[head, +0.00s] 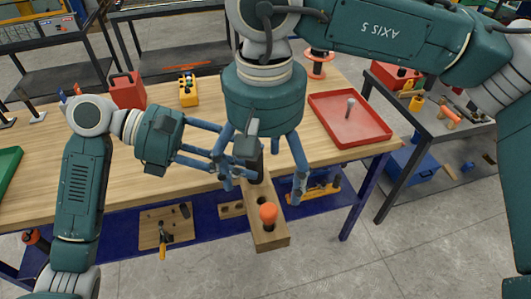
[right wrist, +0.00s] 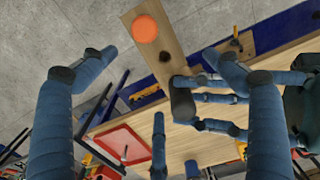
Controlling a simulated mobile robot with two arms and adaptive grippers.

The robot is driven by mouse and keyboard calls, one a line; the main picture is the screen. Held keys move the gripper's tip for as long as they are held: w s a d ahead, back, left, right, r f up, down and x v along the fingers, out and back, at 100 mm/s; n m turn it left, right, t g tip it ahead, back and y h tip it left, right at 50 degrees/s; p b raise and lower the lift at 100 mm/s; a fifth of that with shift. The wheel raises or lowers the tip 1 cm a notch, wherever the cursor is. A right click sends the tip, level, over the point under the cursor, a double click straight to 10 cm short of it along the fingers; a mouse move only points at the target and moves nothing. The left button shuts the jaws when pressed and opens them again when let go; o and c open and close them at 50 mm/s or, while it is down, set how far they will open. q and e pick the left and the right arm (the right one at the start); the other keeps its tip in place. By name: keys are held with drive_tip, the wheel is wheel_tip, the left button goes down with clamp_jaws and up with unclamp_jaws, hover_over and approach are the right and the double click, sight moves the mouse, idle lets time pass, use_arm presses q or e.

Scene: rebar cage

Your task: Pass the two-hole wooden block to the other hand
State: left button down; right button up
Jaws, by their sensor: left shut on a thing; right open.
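The two-hole wooden block (head: 265,236) hangs in the air in front of the table edge, long side pointing toward me. An orange-topped peg (head: 268,213) stands in its near end. In the right wrist view the block (right wrist: 178,42) shows a dark round spot beside the orange top. My left gripper (head: 238,168) is shut on the block's far end. My right gripper (head: 264,184) points down over that end, open, its fingers spread around the block and left fingertips. In the right wrist view the block passes between its fingers, apart from them. The grasped end is partly hidden.
The wooden table (head: 50,130) carries a red tray (head: 345,138), a red box (head: 126,90) and a yellow control box (head: 188,89). A lower blue shelf (head: 205,238) holds a wooden board (head: 160,229) with tools. Grey floor (head: 330,260) is clear at front right.

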sight(266, 196)
use_arm(q)
drive_tip(key=shift+r, duration=0.1)
use_arm(e)
wheel_tip(266, 196, down, 7)
drive_tip(key=shift+f, duration=0.1)
drive_tip(key=shift+c, duration=0.5)
drive_tip(key=shift+s, duration=0.1)
drive_tip(key=c, duration=1.3)
use_arm(q)
drive_tip(key=c, duration=1.1)
unclamp_jaws()
use_arm(e)
drive_tip(key=shift+c, duration=0.3)
